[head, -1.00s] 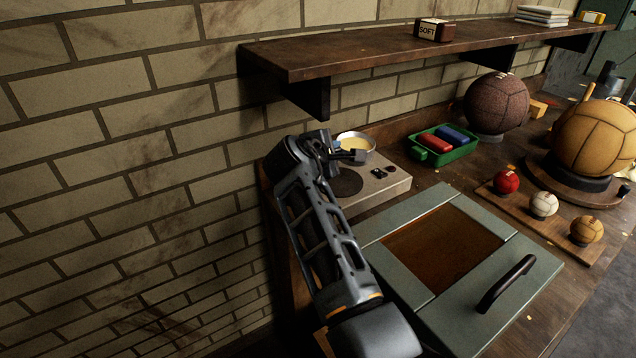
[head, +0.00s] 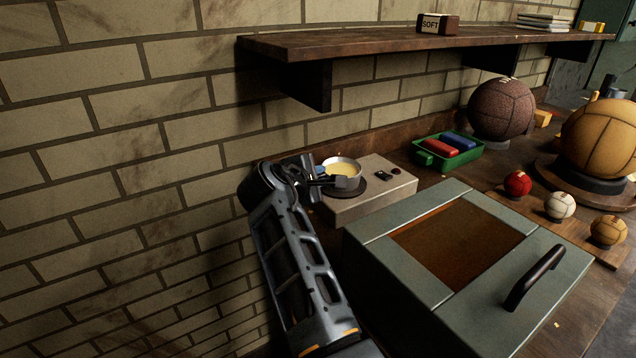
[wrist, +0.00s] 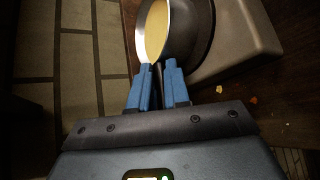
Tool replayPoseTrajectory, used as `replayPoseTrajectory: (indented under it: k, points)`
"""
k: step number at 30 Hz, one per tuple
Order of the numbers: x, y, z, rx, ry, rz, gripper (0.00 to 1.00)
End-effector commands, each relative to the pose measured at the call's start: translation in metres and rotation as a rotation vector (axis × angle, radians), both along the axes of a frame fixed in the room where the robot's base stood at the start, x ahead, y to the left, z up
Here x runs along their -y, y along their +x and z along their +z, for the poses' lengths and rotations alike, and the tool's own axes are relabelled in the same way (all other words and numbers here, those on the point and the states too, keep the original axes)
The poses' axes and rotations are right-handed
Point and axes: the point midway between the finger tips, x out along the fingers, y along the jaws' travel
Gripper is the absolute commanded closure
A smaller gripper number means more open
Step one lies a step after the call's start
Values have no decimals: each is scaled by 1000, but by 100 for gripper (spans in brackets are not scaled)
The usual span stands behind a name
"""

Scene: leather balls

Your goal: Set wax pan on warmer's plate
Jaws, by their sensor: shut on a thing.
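The wax pan (head: 342,166) is a small metal pan holding pale yellow wax. It is over the dark round plate (head: 358,190) of the warmer (head: 395,190), a beige box against the brick wall. Part of the plate shows past the pan's right and near sides. I cannot tell whether the pan touches it. In the wrist view, the blue fingers of my gripper (wrist: 158,82) close on the handle, mostly hidden, and the pan (wrist: 153,32) sits left of the plate's visible part (wrist: 202,30).
A grey-green box with a brown window and dark handle (head: 535,278) stands in front of the warmer. A green tray (head: 447,160) with red and blue blocks is to the right. A shelf (head: 400,45) overhangs the back. Leather balls stand at right.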

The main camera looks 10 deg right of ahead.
Motion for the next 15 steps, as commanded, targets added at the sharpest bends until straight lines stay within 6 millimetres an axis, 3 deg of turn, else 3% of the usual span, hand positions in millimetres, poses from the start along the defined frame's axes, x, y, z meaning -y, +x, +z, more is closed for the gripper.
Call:
replayPoseTrajectory:
  k: [5,6,13,15]
  points:
    - [0,0,0,0,-1,-1,100]
    - [1,0,0,-2,1,-1,80]
    - [1,0,0,-2,1,-1,58]
    - [1,0,0,-2,1,-1,58]
